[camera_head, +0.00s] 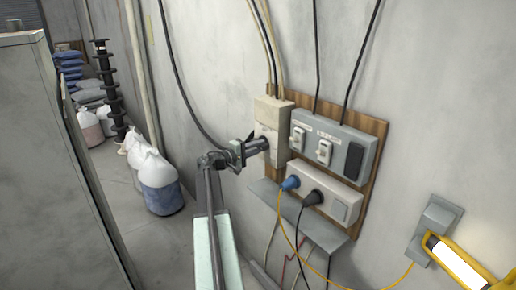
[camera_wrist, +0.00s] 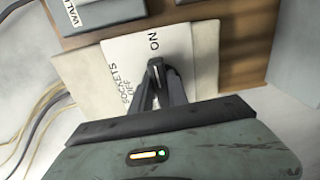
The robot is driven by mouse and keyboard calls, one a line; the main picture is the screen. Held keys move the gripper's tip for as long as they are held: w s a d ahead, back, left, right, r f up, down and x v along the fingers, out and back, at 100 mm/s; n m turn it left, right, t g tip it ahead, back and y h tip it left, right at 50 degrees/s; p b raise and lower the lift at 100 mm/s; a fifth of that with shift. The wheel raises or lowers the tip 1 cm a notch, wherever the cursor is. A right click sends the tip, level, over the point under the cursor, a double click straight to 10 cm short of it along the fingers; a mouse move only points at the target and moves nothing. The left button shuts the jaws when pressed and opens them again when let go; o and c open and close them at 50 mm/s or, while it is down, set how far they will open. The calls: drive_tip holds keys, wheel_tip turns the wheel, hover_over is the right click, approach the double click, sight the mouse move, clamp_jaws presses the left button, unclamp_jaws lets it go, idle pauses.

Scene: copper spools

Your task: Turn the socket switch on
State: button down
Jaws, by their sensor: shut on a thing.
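The socket switch is on the front of a cream box (camera_head: 270,110) at the left of the wooden wall board. In the wrist view the cream box's label plate (camera_wrist: 124,52) reads "SOCKETS OFF" at one end and "ON" at the other. My gripper (camera_head: 264,143) reaches the front of this box from the left. In the wrist view my gripper (camera_wrist: 155,68) has its fingers close together on the switch, between the two label ends. The fingers cover most of the switch, so its exact position cannot be told.
Right of the box, a grey switch panel (camera_head: 334,141) has two white switches. Below it a socket strip (camera_head: 337,202) holds a blue plug (camera_head: 290,183) and a black plug (camera_head: 312,198). Cables run above and below. A yellow lamp (camera_head: 462,262) is at lower right.

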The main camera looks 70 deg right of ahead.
drive_tip(key=shift+m, duration=0.3)
drive_tip(key=c, duration=1.3)
unclamp_jaws()
drive_tip(key=v, duration=0.8)
drive_tip(key=shift+f, duration=0.1)
